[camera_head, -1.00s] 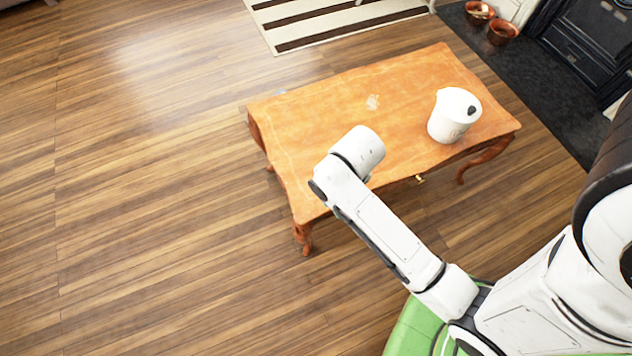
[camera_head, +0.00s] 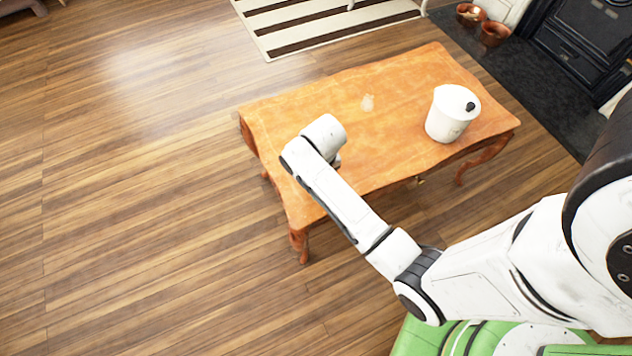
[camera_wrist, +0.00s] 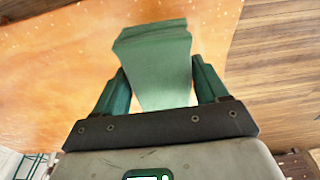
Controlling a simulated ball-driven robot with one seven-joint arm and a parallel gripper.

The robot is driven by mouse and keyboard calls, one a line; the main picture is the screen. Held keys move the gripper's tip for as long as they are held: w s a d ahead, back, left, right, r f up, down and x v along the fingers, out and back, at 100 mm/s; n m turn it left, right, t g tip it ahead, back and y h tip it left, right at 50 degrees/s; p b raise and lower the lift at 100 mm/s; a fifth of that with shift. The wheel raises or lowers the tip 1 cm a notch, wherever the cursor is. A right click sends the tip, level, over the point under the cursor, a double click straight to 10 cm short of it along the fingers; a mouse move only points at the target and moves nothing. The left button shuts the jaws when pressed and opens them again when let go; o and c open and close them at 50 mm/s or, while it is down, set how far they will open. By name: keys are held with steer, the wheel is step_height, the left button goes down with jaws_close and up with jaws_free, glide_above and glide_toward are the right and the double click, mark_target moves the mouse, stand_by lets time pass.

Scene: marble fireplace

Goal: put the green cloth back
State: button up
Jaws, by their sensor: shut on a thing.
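The green cloth (camera_wrist: 155,68) is a folded, block-like bundle in the wrist view. My gripper (camera_wrist: 160,82) is shut on it, with one teal finger along each side. The orange wooden table (camera_head: 385,85) lies beneath in the head view, and its top also fills much of the wrist view (camera_wrist: 60,75). My wrist is above the left part of the table. The cloth is hidden behind my arm in the head view. I cannot tell how high it is above the tabletop.
A white lidded bucket (camera_head: 452,115) stands on the right of the table. A small pale object (camera_head: 367,103) lies near the table's middle. A striped rug (camera_head: 320,25) lies behind, and copper-coloured bowls (camera_head: 493,34) stand on the dark hearth. The floor at left is clear.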

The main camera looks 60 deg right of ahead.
steer(key=shift+w+d+f, duration=0.1)
steer(key=shift+w+f, duration=0.25)
steer(key=shift+f, duration=0.1)
steer(key=shift+f+b, duration=0.5)
steer(key=shift+f, duration=1.05)
steer(key=shift+f, duration=0.1)
steer(key=o, duration=1)
